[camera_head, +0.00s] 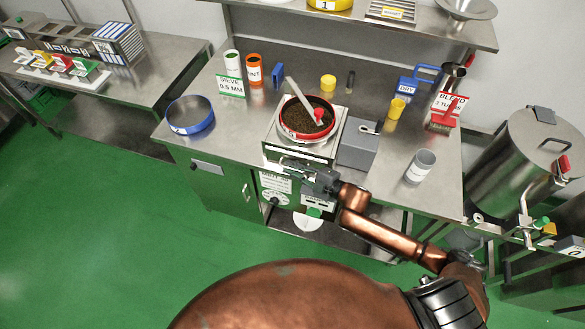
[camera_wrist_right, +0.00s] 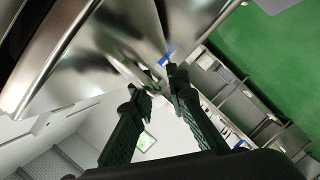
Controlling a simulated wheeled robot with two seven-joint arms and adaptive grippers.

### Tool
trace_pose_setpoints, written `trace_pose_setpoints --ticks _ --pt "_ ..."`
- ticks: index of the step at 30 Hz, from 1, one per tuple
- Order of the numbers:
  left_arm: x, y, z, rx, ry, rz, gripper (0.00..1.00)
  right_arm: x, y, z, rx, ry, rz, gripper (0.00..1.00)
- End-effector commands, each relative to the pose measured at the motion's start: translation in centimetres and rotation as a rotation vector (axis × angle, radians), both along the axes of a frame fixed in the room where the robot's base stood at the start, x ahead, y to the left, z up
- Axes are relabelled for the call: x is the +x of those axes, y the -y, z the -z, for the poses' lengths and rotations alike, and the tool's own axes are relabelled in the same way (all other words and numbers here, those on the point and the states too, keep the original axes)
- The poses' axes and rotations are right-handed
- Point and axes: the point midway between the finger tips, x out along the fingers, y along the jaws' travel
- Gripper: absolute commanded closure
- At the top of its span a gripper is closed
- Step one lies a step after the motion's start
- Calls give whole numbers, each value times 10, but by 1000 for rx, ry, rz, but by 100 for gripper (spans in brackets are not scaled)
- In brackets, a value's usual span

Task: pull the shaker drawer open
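The shaker (camera_head: 335,150) stands at the front edge of the steel table, with a red-rimmed bowl (camera_head: 306,118) of dark tea on top. Its labelled light front (camera_head: 297,154) faces me; I see no gap that shows a drawer pulled out. My right gripper (camera_head: 283,164) is just in front of and below this front, its fingers pointing left. In the right wrist view, its two dark fingers (camera_wrist_right: 160,82) stand apart, with shiny metal close beyond the tips. I cannot tell whether they touch a handle. My left gripper is not in view.
A white scoop (camera_head: 297,97) rests in the bowl. A grey cup (camera_head: 421,165) is near the right table edge. Green floor (camera_head: 120,230) is clear at left.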

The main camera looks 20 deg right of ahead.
Motion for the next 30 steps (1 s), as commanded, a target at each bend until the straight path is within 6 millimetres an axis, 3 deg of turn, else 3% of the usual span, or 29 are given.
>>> trace_pose_setpoints --ticks 6,23,30 --pt "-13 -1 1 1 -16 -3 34 0 0 0 0 0 0 100" --pt "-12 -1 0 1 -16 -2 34 -1 0 0 0 0 1 100" --pt "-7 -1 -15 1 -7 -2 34 -22 -14 -2 2 -3 1 100"
